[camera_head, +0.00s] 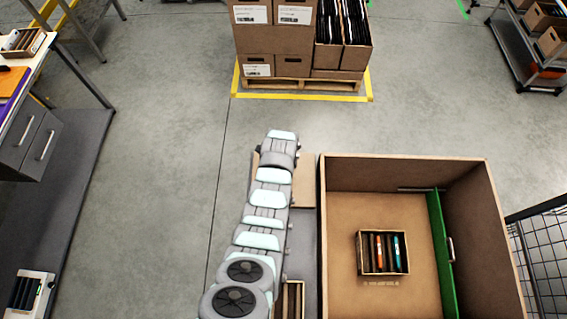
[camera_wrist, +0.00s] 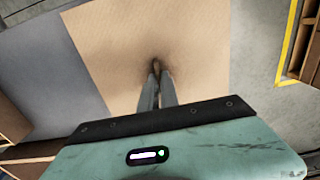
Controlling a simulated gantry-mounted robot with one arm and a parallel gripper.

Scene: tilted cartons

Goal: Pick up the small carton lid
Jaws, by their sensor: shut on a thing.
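The small carton lid (camera_wrist: 200,40) is a flat tan cardboard panel filling the middle of the wrist view. In the head view, part of a tan panel that looks like the lid (camera_head: 304,185) shows beside my arm, left of the large carton. My gripper (camera_wrist: 155,75) is shut on the lid, its two fingers close together with a dark patch at their tips. The exact grip on the lid is hard to make out. In the head view my arm hides the gripper and part of the lid.
A large open carton (camera_head: 322,230) stands right of my arm, holding a small box (camera_head: 382,271) of coloured items and a green panel (camera_head: 438,240). A small open carton (camera_head: 291,300) lies by my arm's base. Stacked boxes (camera_head: 275,40) stand on a pallet behind.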

